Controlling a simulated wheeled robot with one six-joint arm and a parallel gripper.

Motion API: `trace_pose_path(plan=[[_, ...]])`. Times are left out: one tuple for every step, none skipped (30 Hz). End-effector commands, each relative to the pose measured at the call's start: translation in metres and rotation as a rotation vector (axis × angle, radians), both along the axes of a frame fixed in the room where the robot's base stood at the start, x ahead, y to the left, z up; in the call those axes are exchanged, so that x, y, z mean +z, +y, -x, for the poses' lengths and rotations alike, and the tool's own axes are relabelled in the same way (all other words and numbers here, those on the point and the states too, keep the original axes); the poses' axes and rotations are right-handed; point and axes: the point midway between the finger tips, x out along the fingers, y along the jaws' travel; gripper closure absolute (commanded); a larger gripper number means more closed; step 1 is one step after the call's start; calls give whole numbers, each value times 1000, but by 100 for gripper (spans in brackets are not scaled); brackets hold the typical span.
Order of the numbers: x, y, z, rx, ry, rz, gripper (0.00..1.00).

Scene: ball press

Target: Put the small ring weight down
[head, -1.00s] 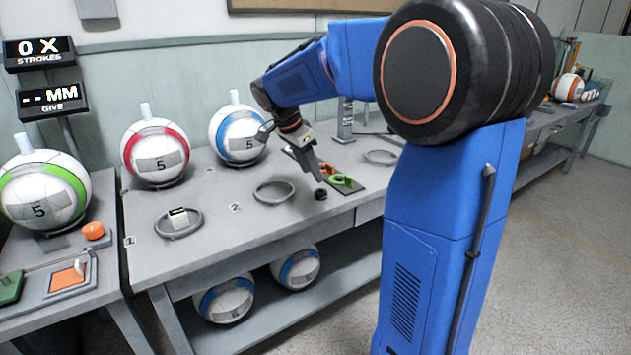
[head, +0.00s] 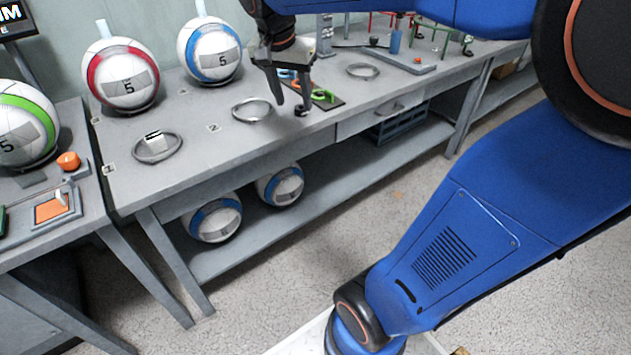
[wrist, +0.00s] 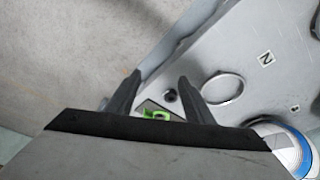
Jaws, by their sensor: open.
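The small dark ring weight (head: 301,111) lies on the grey bench top, close to the front edge and beside the dark mat. In the wrist view the ring (wrist: 170,95) shows between my two fingers, apart from both. My gripper (head: 291,99) points down at the bench with its fingers spread and nothing held between them. It also shows open in the wrist view (wrist: 159,82). In the head view one fingertip is very near the ring; whether they touch is unclear.
The dark mat (head: 329,103) holds green and orange items behind the ring. An empty grey ring stand (head: 253,121) is to the left. The red-striped ball (head: 124,92) and blue-striped ball (head: 205,75) stand at the back. Several more balls are around the benches.

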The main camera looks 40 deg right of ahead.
Motion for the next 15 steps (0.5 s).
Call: trace_pose_path(plan=[[-3, 5, 17, 65, -6, -6, 52], [-6, 8, 26, 106, -7, -10, 52], [-9, 12, 38, 162, -8, -13, 52], [-12, 15, 46, 203, -11, -16, 52], [-15, 18, 54, 244, -15, -17, 52], [-20, 22, 66, 299, -17, -18, 52], [-23, 25, 74, 341, -21, -19, 52], [-27, 27, 82, 381, -27, -20, 52], [-32, 31, 93, 436, -31, -17, 52], [-36, 34, 101, 477, -36, -18, 52], [-40, 37, 109, 518, -41, -14, 52], [-46, 40, 119, 572, -49, -12, 52], [-51, 43, 127, 612, -54, -8, 52], [-55, 46, 134, 652, -61, -4, 52], [-61, 49, 143, 703, -69, 1, 52]])
